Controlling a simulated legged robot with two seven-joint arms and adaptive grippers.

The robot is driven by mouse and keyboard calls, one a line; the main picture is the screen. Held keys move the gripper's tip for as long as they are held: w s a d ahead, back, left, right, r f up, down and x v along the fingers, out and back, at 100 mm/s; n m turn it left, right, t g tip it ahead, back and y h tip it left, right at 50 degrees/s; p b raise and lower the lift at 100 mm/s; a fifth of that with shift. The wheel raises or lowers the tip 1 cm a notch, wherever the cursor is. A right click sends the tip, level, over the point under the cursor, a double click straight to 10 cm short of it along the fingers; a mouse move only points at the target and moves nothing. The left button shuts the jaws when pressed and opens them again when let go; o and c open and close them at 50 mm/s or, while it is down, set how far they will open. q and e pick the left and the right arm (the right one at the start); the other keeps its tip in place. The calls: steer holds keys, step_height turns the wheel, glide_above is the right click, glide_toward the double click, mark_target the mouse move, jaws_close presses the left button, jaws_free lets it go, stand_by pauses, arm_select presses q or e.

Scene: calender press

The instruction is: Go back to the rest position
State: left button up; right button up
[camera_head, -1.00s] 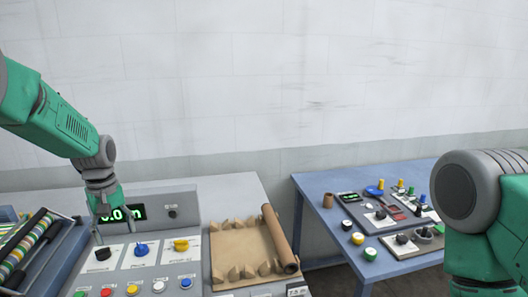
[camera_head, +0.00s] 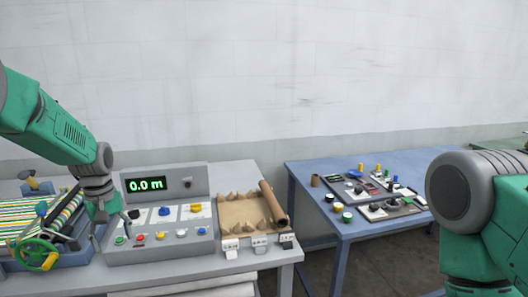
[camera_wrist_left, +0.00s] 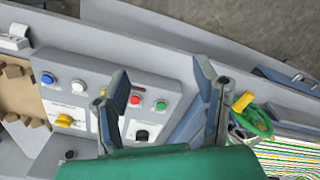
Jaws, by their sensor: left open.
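My left gripper (camera_head: 112,214) hangs at the left end of the grey control panel (camera_head: 188,247), its fingers pointing down. It is open and empty. In the left wrist view my left gripper (camera_wrist_left: 157,82) shows two spread fingers with the panel's buttons and knobs behind them. I cannot tell how high it is above the panel. Of my right arm only a green and grey part shows at the right of the head view; its gripper is out of view.
A press with striped fabric (camera_head: 32,213) and a green handwheel (camera_head: 36,255) stands left of the panel. A display (camera_head: 147,184) reads 0.0 m. A tray with a brown roll (camera_head: 273,203) lies right of the panel. A blue table (camera_head: 400,158) with small parts stands further right.

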arm_select(q)
steer(key=s+d+f+m+b, duration=0.1)
steer(key=s+f+b, duration=0.1)
steer(key=s+f, duration=0.5)
steer(key=s+d+f+m+b, duration=0.2)
steer(key=f+b, duration=0.1)
steer(key=f, duration=0.8)
steer(key=s+d+f+m+b, duration=0.1)
steer(key=s+f+b, duration=0.1)
steer(key=s+f, duration=0.5)
steer(key=s+d+f+m+b, duration=0.2)
steer(key=s+f+b, duration=0.2)
steer(key=s+f, duration=0.3)
steer(key=s+d+f+m+b, duration=0.3)
steer(key=s+f, duration=0.3)
steer(key=s, duration=0.9)
steer(key=shift+s+f+t+b, duration=0.3)
steer(key=shift+s+f+b, duration=0.1)
steer(key=shift+b, duration=0.1)
